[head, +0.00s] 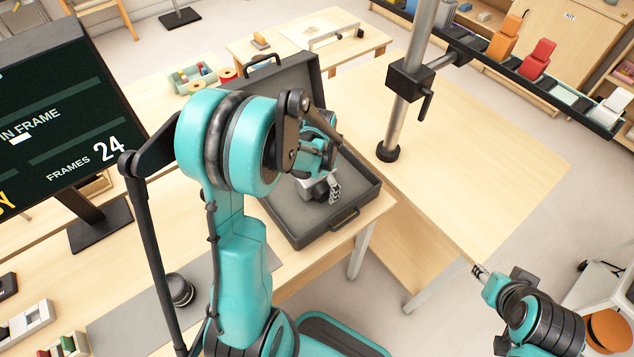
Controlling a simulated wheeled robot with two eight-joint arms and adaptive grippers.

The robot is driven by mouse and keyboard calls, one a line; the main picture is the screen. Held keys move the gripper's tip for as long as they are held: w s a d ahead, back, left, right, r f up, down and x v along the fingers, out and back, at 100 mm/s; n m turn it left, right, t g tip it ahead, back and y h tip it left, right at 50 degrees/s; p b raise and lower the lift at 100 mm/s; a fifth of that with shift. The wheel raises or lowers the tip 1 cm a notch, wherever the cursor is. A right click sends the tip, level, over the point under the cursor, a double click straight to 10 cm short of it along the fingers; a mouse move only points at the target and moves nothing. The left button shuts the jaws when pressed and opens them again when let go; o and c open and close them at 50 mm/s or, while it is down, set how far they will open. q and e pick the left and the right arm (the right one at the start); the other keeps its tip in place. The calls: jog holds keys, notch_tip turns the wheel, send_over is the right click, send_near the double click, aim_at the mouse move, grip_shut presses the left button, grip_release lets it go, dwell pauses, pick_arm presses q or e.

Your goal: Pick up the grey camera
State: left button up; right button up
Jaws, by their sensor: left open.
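An open dark grey case (350,212) lies on the wooden table with its lid raised at the back. A small light grey object (306,186), which looks like the grey camera, is in the case, mostly hidden behind my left arm and gripper. My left gripper (334,190) is open and reaches down into the case, right beside this object. I cannot tell whether its fingers touch it. My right gripper (479,271) is at the lower right, away from the case, too small to tell its jaws.
A metal post (400,115) with a black clamp stands right of the case. It supports a rail (540,78) carrying orange, red and white items. A dark screen (60,120) stands at left. A black lens (180,290) is on a grey mat.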

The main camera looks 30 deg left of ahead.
pick_arm(q)
jog(key=c, duration=1.7)
jog(key=shift+r, duration=0.1)
jog(key=shift+c, duration=0.2)
